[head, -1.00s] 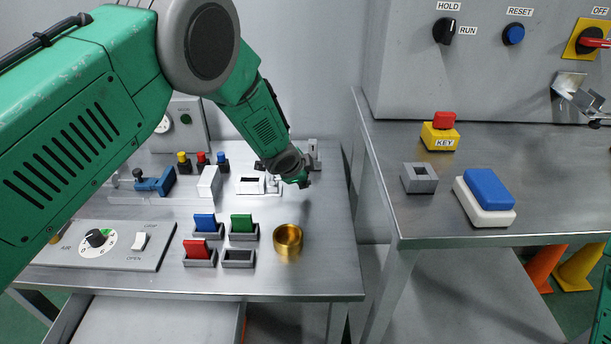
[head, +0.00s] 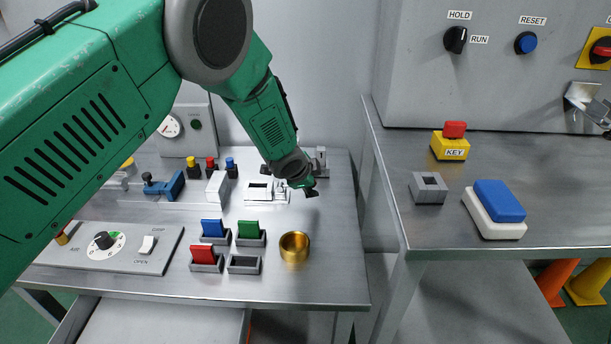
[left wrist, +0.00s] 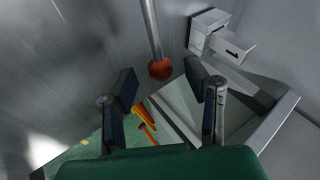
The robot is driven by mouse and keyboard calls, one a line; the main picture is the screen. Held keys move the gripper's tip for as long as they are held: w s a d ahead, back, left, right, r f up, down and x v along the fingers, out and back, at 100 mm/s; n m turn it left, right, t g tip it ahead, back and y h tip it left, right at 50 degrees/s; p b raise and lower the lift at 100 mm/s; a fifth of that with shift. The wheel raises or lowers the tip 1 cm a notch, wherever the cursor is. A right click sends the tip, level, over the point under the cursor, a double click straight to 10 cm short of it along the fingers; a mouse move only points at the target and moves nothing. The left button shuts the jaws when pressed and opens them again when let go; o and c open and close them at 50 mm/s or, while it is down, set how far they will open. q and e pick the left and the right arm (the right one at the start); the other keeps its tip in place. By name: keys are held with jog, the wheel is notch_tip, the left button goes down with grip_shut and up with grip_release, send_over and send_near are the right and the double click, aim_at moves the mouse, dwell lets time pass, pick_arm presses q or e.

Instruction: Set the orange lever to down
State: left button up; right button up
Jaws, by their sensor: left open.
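The orange lever shows in the left wrist view as a grey rod ending in an orange ball knob (left wrist: 160,68). The rod runs down from the top edge to the knob. My left gripper (left wrist: 165,98) is open, with one dark finger to each side below the knob in the picture; nothing is between the fingers. In the head view my left gripper (head: 308,189) is at the back right of the left table, small and partly hidden by its own wrist. I cannot make out the orange lever in the head view.
A grey block (left wrist: 225,40) sits right of the knob in the wrist view. The left table holds colored switches (head: 214,229), a brass cup (head: 294,246) and a control plate (head: 150,262).

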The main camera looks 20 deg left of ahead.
pick_arm(q)
jog(key=d+v, duration=0.1)
jog(key=v, duration=0.8)
jog(key=shift+s+a+r, duration=0.2)
jog(key=shift+a+r, duration=0.15)
jog(key=shift+a, duration=0.15)
